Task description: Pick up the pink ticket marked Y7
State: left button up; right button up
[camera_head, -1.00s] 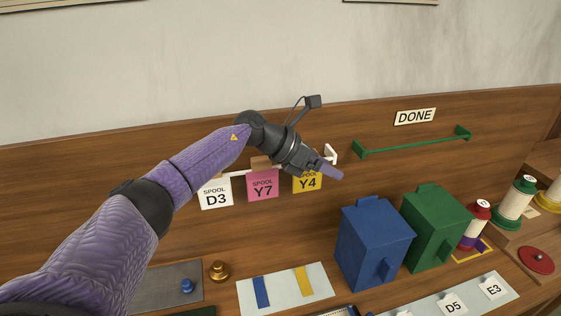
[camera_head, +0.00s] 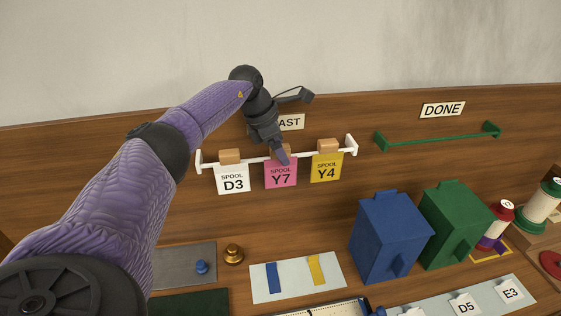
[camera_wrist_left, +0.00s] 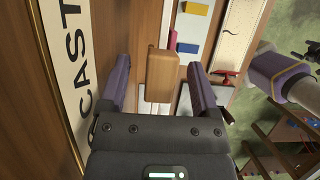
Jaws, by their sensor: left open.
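The pink ticket marked Y7 (camera_head: 281,176) hangs from the white rail (camera_head: 255,160), between a white D3 ticket (camera_head: 233,181) and a yellow Y4 ticket (camera_head: 326,169). Its wooden clip is largely hidden behind my gripper in the head view. My left gripper (camera_head: 282,156) is at the top of the pink ticket, pointing down. In the left wrist view a wooden clip (camera_wrist_left: 162,76) lies between the two spread purple fingers, with gaps at both sides. A thin pink strip (camera_wrist_left: 172,41) shows beyond it.
Neighbouring wooden clips (camera_head: 229,157) sit close on either side along the rail. A partly covered CAST sign (camera_head: 292,122) is on the panel above. A green rail (camera_head: 438,138) under the DONE sign (camera_head: 443,109) is empty. Blue (camera_head: 390,238) and green (camera_head: 456,225) boxes stand lower right.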

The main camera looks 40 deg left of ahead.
pick_arm(q)
jog(key=c, duration=1)
grip_shut()
pick_arm(e)
jog(key=shift+a, duration=0.35)
pick_arm(q)
jog(key=shift+r, duration=0.1)
